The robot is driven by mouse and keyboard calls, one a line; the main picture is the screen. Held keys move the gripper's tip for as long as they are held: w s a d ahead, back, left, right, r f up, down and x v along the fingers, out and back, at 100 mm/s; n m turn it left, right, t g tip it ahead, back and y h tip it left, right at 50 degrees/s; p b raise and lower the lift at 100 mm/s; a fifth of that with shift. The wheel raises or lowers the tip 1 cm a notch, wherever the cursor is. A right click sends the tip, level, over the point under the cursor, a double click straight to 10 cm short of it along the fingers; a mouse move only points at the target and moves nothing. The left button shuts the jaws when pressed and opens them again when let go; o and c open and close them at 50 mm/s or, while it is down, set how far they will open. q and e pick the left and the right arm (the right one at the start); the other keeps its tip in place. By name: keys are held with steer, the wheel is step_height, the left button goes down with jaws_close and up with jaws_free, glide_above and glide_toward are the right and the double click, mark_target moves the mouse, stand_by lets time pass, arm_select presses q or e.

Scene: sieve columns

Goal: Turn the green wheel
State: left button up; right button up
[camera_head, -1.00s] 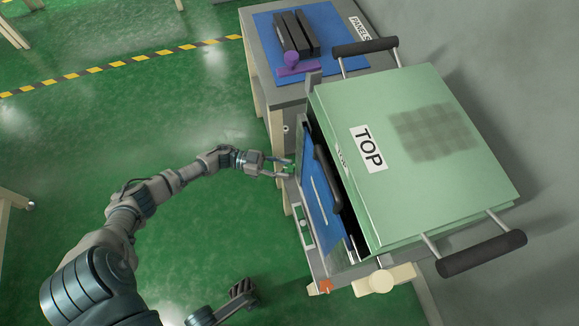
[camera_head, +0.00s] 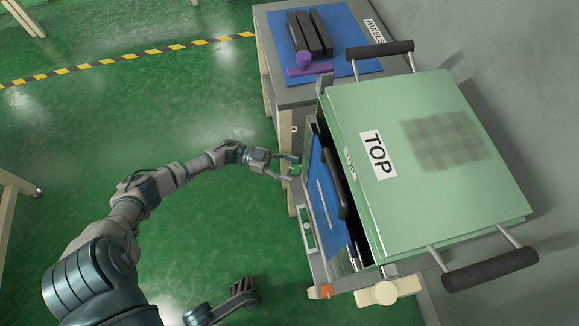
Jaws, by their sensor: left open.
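A small green part (camera_head: 296,169), probably the green wheel, shows at the left side of the bench, beside the blue panel (camera_head: 324,195). It is tiny and partly hidden by my fingers, so its shape and turn are unclear. My left gripper (camera_head: 291,168) reaches in from the left. Its two fingers are open, one on the far side and one on the near side of the green part. I cannot tell whether they touch it.
A large pale green box marked TOP (camera_head: 440,160) stands right of the gripper, with black handles. A grey table (camera_head: 285,97) behind carries a blue mat, dark bars and a purple piece. An orange piece (camera_head: 326,290) sits at the near corner.

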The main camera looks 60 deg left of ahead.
arm_select(q)
steer(key=v, duration=1.2)
steer(key=shift+f, duration=0.15)
